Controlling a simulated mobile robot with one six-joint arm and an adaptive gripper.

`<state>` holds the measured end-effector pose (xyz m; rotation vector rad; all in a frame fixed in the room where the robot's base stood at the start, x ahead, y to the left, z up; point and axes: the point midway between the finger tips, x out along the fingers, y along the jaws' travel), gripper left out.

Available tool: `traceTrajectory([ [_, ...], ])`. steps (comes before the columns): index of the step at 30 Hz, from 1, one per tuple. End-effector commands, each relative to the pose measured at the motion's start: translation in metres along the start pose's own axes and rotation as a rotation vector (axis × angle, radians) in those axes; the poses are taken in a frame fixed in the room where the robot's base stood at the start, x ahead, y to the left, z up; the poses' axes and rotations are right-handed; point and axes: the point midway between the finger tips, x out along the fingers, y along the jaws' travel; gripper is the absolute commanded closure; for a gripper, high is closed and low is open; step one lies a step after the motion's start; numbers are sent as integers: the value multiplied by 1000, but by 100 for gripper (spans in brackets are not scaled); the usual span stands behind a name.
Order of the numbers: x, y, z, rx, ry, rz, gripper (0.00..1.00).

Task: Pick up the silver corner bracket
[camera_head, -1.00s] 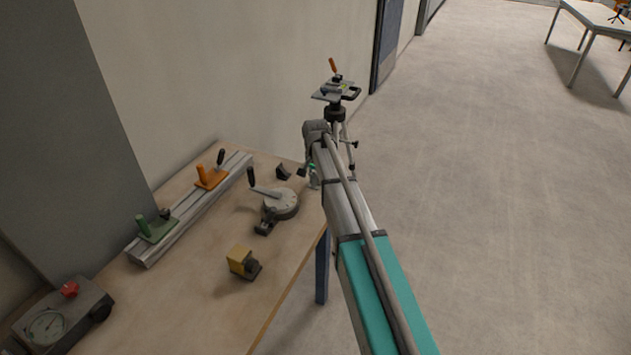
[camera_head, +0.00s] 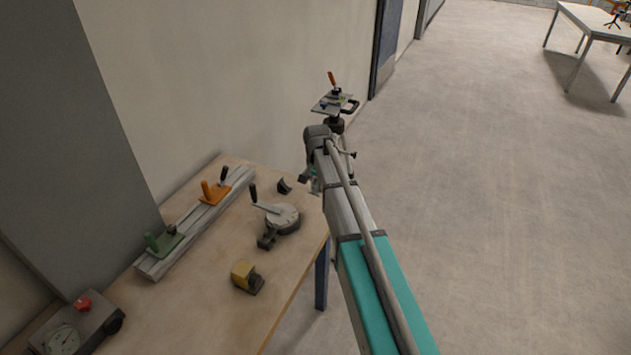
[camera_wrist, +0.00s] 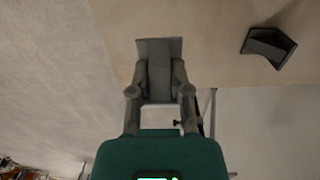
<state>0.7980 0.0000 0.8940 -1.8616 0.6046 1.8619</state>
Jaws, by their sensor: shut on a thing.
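The silver corner bracket (camera_wrist: 160,48) shows in the wrist view as a grey plate with a raised middle part, between the two fingers. My gripper (camera_wrist: 159,72) is shut on it. It is over the table's edge. I cannot tell whether the bracket touches the tabletop. In the head view my gripper (camera_head: 313,181) is mostly hidden behind my arm at the table's far right corner, and the bracket cannot be made out there.
A dark angled block (camera_wrist: 268,46) lies beside the gripper; it also shows in the head view (camera_head: 284,186). The wooden table (camera_head: 205,285) holds a round dial tool (camera_head: 281,217), a yellow block (camera_head: 245,275) and a rail with clamps (camera_head: 195,228).

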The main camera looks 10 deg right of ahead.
Motion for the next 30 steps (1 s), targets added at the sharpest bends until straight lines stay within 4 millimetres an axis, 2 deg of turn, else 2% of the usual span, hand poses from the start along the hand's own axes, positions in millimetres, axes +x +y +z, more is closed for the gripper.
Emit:
traceTrajectory([
  [1,-13,5,7,0,0,0,100],
  [6,-32,16,23,0,0,0,100],
  [9,-40,31,42,0,0,0,100],
  [15,-54,50,69,0,0,0,100],
  [21,-61,61,83,0,0,0,100],
  [30,-63,64,88,0,0,0,100],
])
